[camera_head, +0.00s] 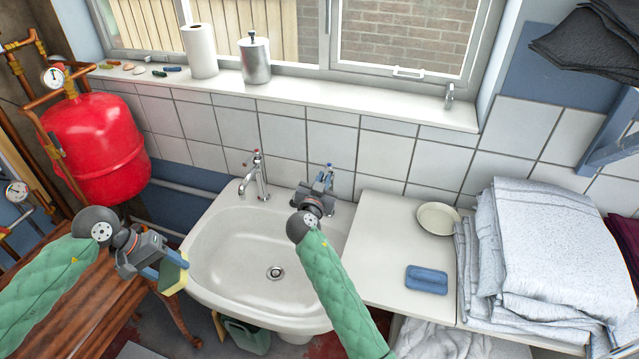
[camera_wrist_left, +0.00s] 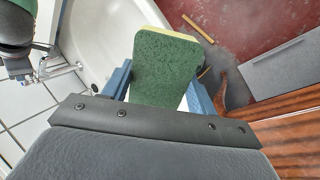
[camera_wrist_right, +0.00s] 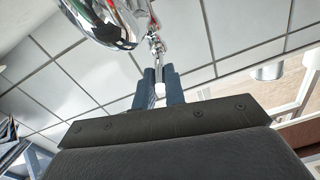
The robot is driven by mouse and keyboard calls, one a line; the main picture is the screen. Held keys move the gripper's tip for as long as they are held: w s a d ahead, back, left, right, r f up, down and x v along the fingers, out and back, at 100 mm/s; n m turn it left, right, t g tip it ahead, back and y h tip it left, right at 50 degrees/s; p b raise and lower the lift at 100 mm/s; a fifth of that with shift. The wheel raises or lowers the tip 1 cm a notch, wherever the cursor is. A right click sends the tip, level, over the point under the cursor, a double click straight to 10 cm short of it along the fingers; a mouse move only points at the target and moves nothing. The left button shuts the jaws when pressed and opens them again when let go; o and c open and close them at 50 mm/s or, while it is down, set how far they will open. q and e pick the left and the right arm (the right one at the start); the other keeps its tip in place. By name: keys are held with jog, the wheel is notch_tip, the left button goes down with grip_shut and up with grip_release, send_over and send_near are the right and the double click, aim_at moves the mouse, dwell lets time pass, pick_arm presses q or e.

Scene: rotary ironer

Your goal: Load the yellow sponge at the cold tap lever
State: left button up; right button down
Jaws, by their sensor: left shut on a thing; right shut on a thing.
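The yellow sponge (camera_head: 174,279), with a green scouring face, hangs over the basin's left front rim. My left gripper (camera_head: 168,271) is shut on it; the left wrist view shows the sponge's green face (camera_wrist_left: 165,68) between the blue fingers. The cold tap, with blue marks, stands at the basin's back right, mostly hidden behind my right gripper (camera_head: 326,178). In the right wrist view the blue fingers are shut around a small pale end of the tap lever (camera_wrist_right: 160,90), beside the chrome tap body (camera_wrist_right: 112,22).
The white basin (camera_head: 225,245) is empty, with the red-marked hot tap (camera_head: 257,176) at its back left. A wooden table (camera_head: 95,290) stands at left.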

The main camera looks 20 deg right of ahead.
pick_arm(q)
jog(key=shift+f+b, duration=0.4)
jog(key=shift+f, duration=0.5)
pick_arm(e)
jog(key=shift+s+d+f+n+t+y, duration=0.2)
jog(key=shift+d+f+n+t+y, duration=0.1)
jog(key=shift+f+y, duration=0.1)
pick_arm(q)
jog(key=shift+f, duration=0.25)
pick_arm(e)
jog(key=shift+s+d+r+n+t+y, duration=0.1)
jog(key=shift+d+r+n+t+y, duration=0.15)
jog(key=shift+n+y, duration=0.35)
jog(key=shift+s+d+r+n+t+y, duration=0.1)
jog(key=shift+d+n+t+y, duration=0.2)
jog(key=shift+y, duration=0.6)
jog(key=c, duration=1.5)
grip_release()
jog(key=shift+o, duration=0.2)
pick_arm(q)
jog(key=shift+b, duration=0.3)
pick_arm(e)
jog(key=shift+a, duration=0.1)
